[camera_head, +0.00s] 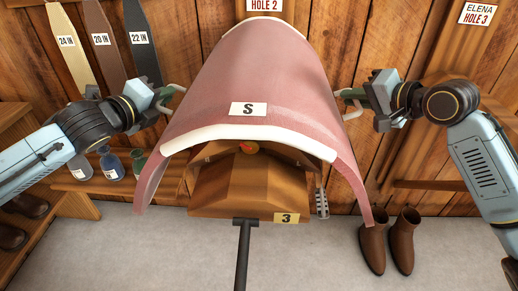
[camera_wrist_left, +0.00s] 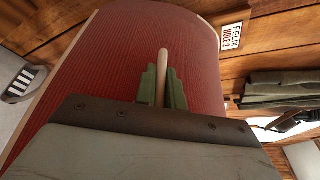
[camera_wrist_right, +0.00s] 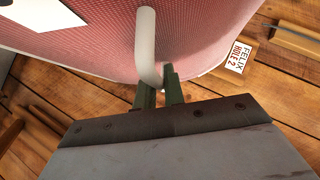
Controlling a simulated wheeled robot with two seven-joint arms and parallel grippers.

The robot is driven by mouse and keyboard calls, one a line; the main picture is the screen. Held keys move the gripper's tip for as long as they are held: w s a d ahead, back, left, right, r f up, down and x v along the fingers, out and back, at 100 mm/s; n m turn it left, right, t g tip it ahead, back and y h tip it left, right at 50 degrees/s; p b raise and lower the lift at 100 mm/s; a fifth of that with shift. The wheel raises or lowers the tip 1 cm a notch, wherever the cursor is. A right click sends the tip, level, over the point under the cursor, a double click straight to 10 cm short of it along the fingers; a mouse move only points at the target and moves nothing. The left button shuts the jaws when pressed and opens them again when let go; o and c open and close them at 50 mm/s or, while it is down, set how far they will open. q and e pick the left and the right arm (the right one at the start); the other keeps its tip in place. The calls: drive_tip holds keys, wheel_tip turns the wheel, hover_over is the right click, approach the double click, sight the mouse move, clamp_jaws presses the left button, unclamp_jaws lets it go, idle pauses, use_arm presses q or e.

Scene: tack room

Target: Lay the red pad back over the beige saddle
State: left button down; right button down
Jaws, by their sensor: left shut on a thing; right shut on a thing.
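The red pad (camera_head: 265,75), with a white front edge and an "S" label, arches over a tan-brown form (camera_head: 235,190) marked "3" in the head view. Its side flaps hang down on both sides, with a gap under the front arch. How far pad and form touch is hidden. I cannot make out a separate beige saddle. My left gripper (camera_head: 165,97) is shut on the pad's left handle (camera_wrist_left: 163,60). My right gripper (camera_head: 352,97) is shut on the pad's right handle (camera_wrist_right: 147,45), at the opposite side.
A dark post (camera_head: 242,255) stands in front of the form. Brown boots (camera_head: 388,243) stand on the floor at right. Bottles (camera_head: 111,163) sit on a low shelf at left. Straps (camera_head: 105,45) hang on the wooden wall behind. The grey floor in front is mostly clear.

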use_arm(q)
drive_tip(key=c, duration=1.9)
unclamp_jaws()
drive_tip(key=shift+f, duration=0.3)
drive_tip(key=shift+c, duration=0.2)
use_arm(e)
drive_tip(key=c, duration=1.9)
unclamp_jaws()
drive_tip(key=shift+f, duration=0.25)
drive_tip(key=shift+c, duration=0.2)
use_arm(q)
drive_tip(key=o, duration=0.4)
drive_tip(key=shift+r, duration=0.15)
use_arm(e)
drive_tip(key=o, duration=0.4)
drive_tip(key=shift+r, duration=0.1)
use_arm(q)
drive_tip(key=shift+o, duration=0.2)
drive_tip(key=shift+s+a, duration=0.1)
use_arm(e)
drive_tip(key=shift+o, duration=0.2)
use_arm(q)
drive_tip(key=v, duration=1.1)
drive_tip(key=shift+s, duration=0.35)
use_arm(e)
drive_tip(key=v, duration=1.2)
use_arm(q)
drive_tip(key=shift+a, duration=0.15)
